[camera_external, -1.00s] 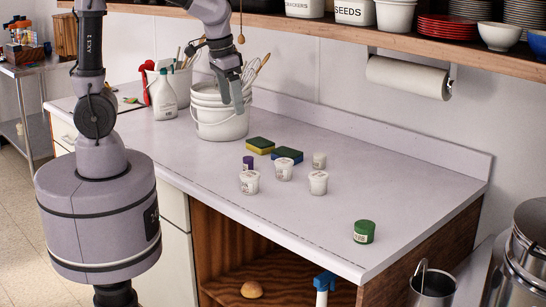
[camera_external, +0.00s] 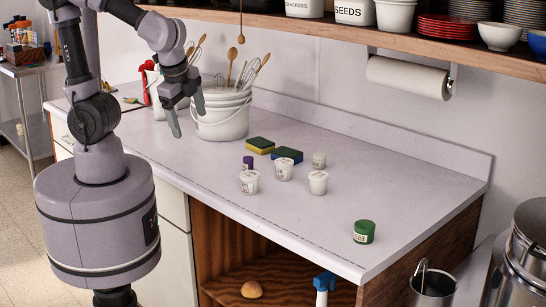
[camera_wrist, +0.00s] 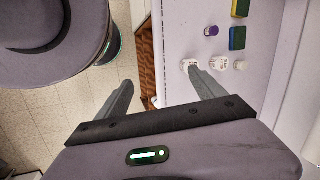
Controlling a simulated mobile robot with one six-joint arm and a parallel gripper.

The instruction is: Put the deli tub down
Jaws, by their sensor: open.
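Three small white tubs with printed labels stand upright on the counter: a left tub (camera_external: 249,182), a middle tub (camera_external: 284,169) and a right tub (camera_external: 318,182). I cannot tell which one is the deli tub. A smaller white container (camera_external: 319,160) stands behind them. My gripper (camera_external: 187,120) is open and empty, in the air left of the tubs and in front of the white bucket. In the wrist view my spread fingers (camera_wrist: 158,85) hold nothing; the right finger overlaps the view of a white tub (camera_wrist: 190,65).
A white bucket of utensils (camera_external: 222,119) stands behind my gripper. A purple container (camera_external: 248,162), a yellow-green sponge (camera_external: 260,145) and a blue-green sponge (camera_external: 287,155) are near the tubs. A green jar (camera_external: 364,231) stands near the front right. The counter (camera_external: 400,190) is clear right of the tubs.

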